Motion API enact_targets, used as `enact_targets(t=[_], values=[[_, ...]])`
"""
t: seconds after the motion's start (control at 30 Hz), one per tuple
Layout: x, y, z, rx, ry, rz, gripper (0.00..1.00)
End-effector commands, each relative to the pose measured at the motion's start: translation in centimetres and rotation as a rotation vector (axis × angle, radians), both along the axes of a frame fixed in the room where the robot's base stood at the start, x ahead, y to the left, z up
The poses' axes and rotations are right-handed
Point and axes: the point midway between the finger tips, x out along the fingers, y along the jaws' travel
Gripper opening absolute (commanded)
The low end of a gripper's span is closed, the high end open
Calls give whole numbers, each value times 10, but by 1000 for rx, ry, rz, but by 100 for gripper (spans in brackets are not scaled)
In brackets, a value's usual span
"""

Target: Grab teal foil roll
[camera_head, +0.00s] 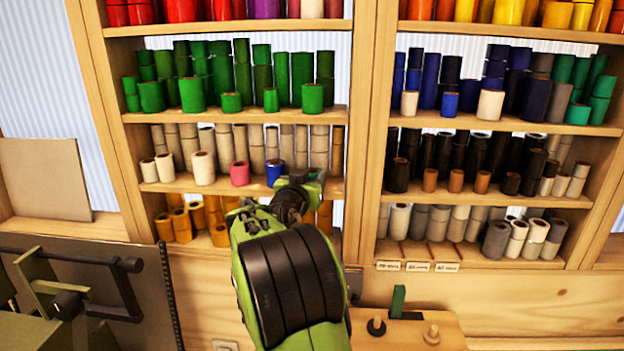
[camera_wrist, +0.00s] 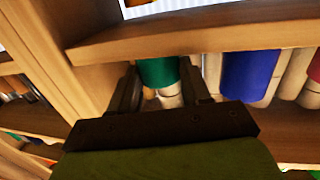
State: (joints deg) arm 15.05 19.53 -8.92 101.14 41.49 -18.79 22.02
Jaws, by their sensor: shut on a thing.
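The teal foil roll (camera_wrist: 158,71) shows in the wrist view between the two dark fingers of my gripper (camera_wrist: 160,84). The fingers are shut on it, one on each side. Pale rolls show right beside it, partly hidden by the fingers. In the head view my gripper (camera_head: 306,182) is at the right end of the beige-roll shelf of the left bookcase. There my arm and gripper hide most of the teal roll, and I cannot make it out clearly.
A blue roll (camera_head: 275,173), a pink roll (camera_head: 239,173) and several white rolls stand along the front of the same shelf. The wooden upright (camera_head: 368,130) is close to the right of my gripper. A shelf board (camera_wrist: 200,34) crosses the wrist view.

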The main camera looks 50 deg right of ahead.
Motion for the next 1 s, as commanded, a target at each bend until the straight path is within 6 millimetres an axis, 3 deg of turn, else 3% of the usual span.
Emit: enact_targets(t=[0.23,0.57,0.87,1.0], values=[[-3,4,10,0,-4,1,16],[-3,4,74,-2,-5,1,16],[-46,60,66,1,-3,7,16],[-74,95,65,1,-4,8,16]])
